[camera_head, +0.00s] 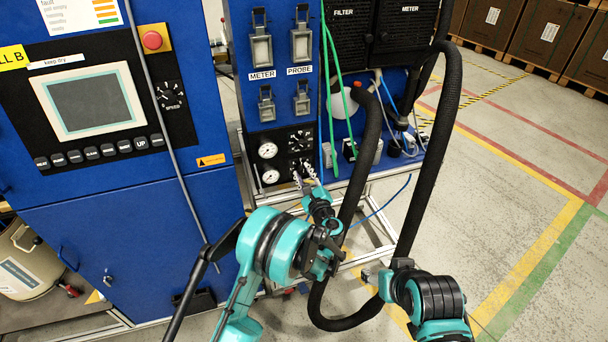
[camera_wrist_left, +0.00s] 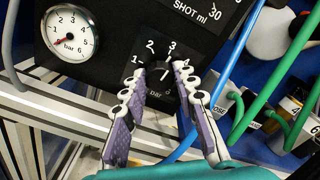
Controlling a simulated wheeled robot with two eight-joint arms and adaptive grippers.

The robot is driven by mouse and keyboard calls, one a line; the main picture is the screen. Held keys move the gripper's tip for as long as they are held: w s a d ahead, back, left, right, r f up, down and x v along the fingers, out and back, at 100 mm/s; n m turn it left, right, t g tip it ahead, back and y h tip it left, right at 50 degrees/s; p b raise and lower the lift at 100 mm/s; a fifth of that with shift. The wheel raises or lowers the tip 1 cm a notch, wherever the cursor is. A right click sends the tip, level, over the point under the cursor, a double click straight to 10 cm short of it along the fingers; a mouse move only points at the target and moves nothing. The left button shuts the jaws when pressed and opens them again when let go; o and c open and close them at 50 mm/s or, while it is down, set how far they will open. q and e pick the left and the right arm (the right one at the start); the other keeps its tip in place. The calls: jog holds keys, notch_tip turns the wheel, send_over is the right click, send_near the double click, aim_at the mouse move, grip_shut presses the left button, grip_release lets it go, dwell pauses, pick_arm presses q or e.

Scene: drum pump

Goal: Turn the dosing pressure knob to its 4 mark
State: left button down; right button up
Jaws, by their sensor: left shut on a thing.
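The dosing pressure knob (camera_wrist_left: 162,78) is a dark knob on a black panel, with white numbers 1, 2 and 3 around it and a "bar" label below. My left gripper (camera_wrist_left: 166,68) is shut on it, one grey-and-purple finger on each side.
A pressure gauge (camera_wrist_left: 70,32) sits left of the knob, and the SHOT ml dial (camera_head: 299,140) above it. Green hoses (camera_wrist_left: 245,60) and a blue tube run close on the right. A thick black hose (camera_head: 437,150) hangs between the arms. A metal frame lies below the panel.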

pick_arm(q)
jog(key=m, duration=0.3)
jog(key=shift+m, duration=2.2)
jog(key=c, duration=1.2)
grip_release()
jog(key=shift+o, duration=0.2)
jog(key=v, duration=1.2)
